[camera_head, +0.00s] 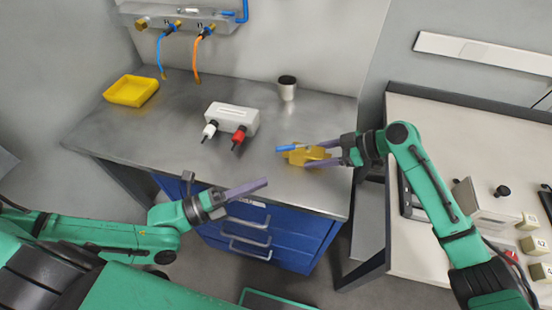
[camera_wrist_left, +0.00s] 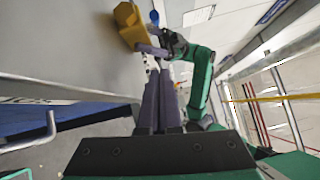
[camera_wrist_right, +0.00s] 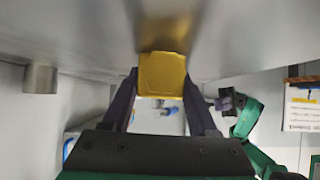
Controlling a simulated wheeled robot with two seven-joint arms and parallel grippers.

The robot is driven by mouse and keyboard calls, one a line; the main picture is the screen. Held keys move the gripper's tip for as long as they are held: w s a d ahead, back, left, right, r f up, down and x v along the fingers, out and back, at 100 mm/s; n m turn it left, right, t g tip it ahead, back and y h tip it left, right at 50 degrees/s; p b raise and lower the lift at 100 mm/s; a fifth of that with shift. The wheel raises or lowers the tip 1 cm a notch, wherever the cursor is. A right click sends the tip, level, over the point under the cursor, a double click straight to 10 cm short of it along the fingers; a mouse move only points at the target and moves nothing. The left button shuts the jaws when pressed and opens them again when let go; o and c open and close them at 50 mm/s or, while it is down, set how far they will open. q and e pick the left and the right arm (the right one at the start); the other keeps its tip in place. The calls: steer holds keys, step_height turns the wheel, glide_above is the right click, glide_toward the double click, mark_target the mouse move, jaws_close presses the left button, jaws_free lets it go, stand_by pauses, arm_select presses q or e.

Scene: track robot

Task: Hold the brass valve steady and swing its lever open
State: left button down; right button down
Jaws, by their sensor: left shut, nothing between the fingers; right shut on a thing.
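The brass valve (camera_head: 303,157) is at the right front of the steel bench, with its blue lever (camera_head: 287,148) pointing left in the head view. My right gripper (camera_head: 313,155) comes from the right and is shut on the valve body. In the right wrist view the brass body (camera_wrist_right: 162,75) sits between its two fingers. My left gripper (camera_head: 266,182) is shut and empty, in front of the valve and to its left, apart from it. The left wrist view shows the valve (camera_wrist_left: 130,24) beyond the left fingertips. I cannot tell whether the valve touches the bench.
A white box (camera_head: 232,117) with a black-and-white and a red connector stands mid-bench. A yellow tray (camera_head: 131,90) is at the back left, a metal cup (camera_head: 287,88) at the back right. Blue drawers (camera_head: 265,235) are below. The bench between box and valve is clear.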

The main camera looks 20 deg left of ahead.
mark_target(292, 147)
arm_select(q)
steer(key=x, duration=0.6)
arm_select(e)
steer(key=shift+s+f, duration=0.1)
steer(key=shift+f, duration=0.2)
arm_select(q)
steer(key=w, duration=0.1)
steer(key=w+a, duration=0.1)
steer(key=w, duration=0.1)
steer(key=shift+w+a+r, duration=0.1)
steer(key=shift+a+r, duration=0.2)
steer(key=shift+w+a, duration=0.1)
steer(key=shift+w, duration=0.05)
steer(key=shift+w+a, duration=0.4)
steer(key=shift+w, duration=0.2)
steer(key=shift+w+a, duration=0.45)
steer(key=shift+w, duration=0.15)
